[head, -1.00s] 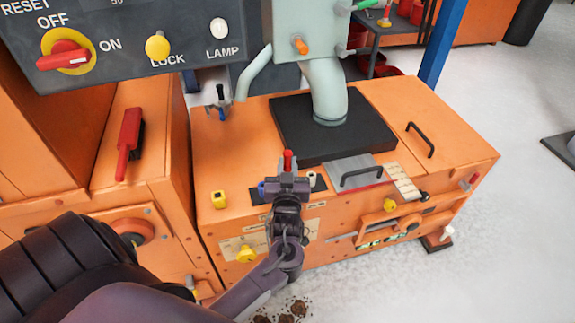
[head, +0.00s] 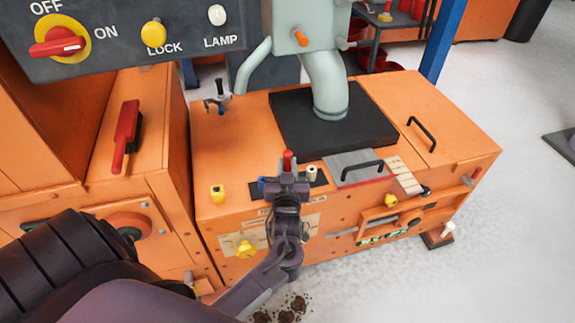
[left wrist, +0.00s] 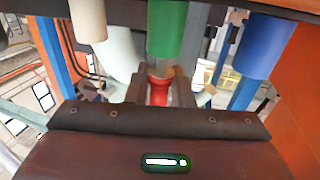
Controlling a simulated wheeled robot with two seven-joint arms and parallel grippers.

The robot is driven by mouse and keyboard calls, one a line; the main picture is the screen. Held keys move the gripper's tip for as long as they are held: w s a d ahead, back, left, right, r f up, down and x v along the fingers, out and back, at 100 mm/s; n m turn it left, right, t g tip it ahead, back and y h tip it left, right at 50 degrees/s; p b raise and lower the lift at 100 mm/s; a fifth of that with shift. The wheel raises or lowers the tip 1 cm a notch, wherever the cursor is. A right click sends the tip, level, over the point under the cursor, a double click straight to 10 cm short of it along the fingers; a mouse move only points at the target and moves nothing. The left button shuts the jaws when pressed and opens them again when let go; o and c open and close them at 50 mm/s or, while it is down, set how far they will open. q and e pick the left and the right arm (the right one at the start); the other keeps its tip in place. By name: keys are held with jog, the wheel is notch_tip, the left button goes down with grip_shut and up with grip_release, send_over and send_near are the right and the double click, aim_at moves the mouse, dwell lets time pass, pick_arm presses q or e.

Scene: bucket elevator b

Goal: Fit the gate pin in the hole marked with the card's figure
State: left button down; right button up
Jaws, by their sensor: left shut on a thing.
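My left gripper (head: 288,178) is at the front edge of the orange machine's top, at a small dark rack (head: 318,182). It is shut on a red piece (head: 288,160) that rises above the fingers. The left wrist view shows the red piece (left wrist: 158,92) between the fingers, in line with a green cylinder (left wrist: 166,28); whether they are one part I cannot tell. A blue cylinder (left wrist: 262,45) and a cream one (left wrist: 88,18) flank it. In the head view the blue one (head: 262,184) and cream one (head: 311,172) stand beside the gripper. No card figure or marked hole is readable.
A grey plate with a black handle (head: 362,172) and a pale strip (head: 405,176) lie to the right. A pale pipe (head: 327,85) rises behind. The control panel (head: 120,48) hangs at upper left.

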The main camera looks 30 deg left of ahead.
pick_arm(q)
jog(key=shift+f+b, duration=0.55)
jog(key=shift+f, duration=0.4)
pick_arm(e)
jog(key=shift+f, duration=0.65)
pick_arm(q)
jog(key=c, duration=1.2)
grip_release()
jog(key=shift+s+d, duration=0.2)
jog(key=shift+s, duration=0.15)
jog(key=p+v, duration=0.1)
jog(key=v, duration=0.6)
pick_arm(e)
jog(key=shift+w+a+r, duration=0.1)
jog(key=shift+a+r, duration=0.1)
jog(key=shift+r, duration=0.5)
